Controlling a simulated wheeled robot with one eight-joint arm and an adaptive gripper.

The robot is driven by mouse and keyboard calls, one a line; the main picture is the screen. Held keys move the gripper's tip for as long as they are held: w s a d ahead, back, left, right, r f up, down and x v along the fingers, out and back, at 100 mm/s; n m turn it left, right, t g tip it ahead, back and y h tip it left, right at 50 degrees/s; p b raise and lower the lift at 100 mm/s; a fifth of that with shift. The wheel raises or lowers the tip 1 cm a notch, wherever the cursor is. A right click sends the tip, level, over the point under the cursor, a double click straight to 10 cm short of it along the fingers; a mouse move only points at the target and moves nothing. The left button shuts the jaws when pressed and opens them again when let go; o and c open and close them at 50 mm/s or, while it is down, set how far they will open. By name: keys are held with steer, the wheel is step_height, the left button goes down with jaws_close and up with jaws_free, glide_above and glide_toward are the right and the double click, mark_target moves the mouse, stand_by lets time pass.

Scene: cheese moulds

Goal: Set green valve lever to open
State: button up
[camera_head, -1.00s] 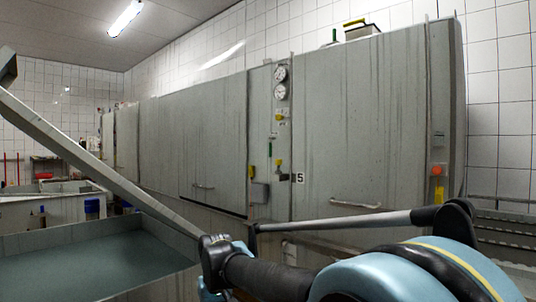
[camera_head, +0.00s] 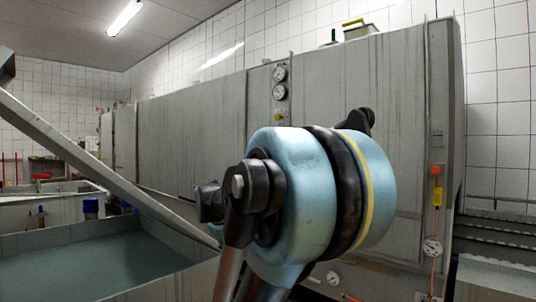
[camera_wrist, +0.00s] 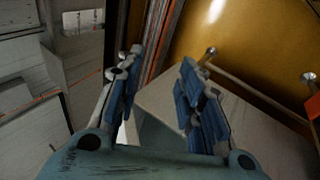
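My gripper (camera_wrist: 158,92) shows in the wrist view. Its two blue-padded fingers are apart, with nothing held between them. The green valve lever cannot be made out in either current view. In the head view my arm covers the lower part of the narrow panel between the large grey doors, where a small green piece showed earlier. The upper part of that panel, with two round gauges (camera_head: 280,83) and a small yellow fitting (camera_head: 278,117), is still visible. How far my gripper is from the lever cannot be told.
In the wrist view a brassy panel (camera_wrist: 255,35) with a rail (camera_wrist: 250,85) lies beyond the right finger. In the head view an open basin (camera_head: 110,255) stands at lower left, and an orange fitting (camera_head: 436,170) and a gauge (camera_head: 432,248) at right.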

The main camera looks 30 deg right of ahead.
steer(key=w+d+r+n+t+h, duration=0.25)
steer(key=w+d+r+n, duration=0.45)
steer(key=w+r, duration=0.55)
steer(key=w+d+r+n+t+h, duration=0.1)
steer(key=w+d+r+n+h, duration=0.4)
steer(key=w+d+r, duration=0.7)
steer(key=w+d+r+n+t+h, duration=0.25)
steer(key=w+d+r+n, duration=0.4)
steer(key=w, duration=1.05)
steer(key=shift+n, duration=0.45)
steer(key=x, duration=1)
steer(key=r+x, duration=0.1)
steer(key=x, duration=0.5)
steer(key=shift+w+a+r, duration=0.15)
steer(key=shift+w+a, duration=0.05)
steer(key=shift+w, duration=0.05)
jaws_close()
